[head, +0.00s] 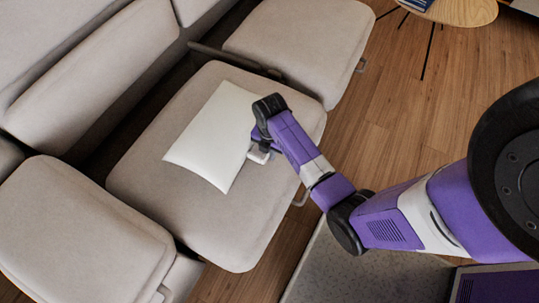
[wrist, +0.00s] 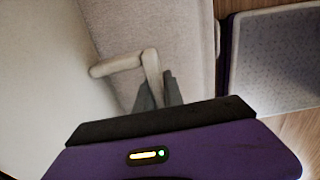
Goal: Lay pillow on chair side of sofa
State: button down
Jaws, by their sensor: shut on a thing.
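The white pillow (head: 214,135) lies on the middle seat cushion of the beige sofa (head: 215,225), turned at an angle to the seat. It fills the left side of the wrist view (wrist: 40,75). The exact contact on the pillow is partly hidden by the fingers. I cannot tell which end is the chair side; no separate chair is clearly visible.
More sofa seats lie at the lower left (head: 80,235) and upper right (head: 300,45), with dark gaps between seats. The backrest (head: 95,75) is behind. A round wooden table (head: 460,10) with thin legs and a dark book stands at the top right. Wood floor (head: 410,110) is open between.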

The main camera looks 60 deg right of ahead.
jog(key=shift+f, duration=0.7)
jog(key=c, duration=1.5)
grip_release()
jog(key=shift+f, duration=0.15)
jog(key=shift+o, duration=0.2)
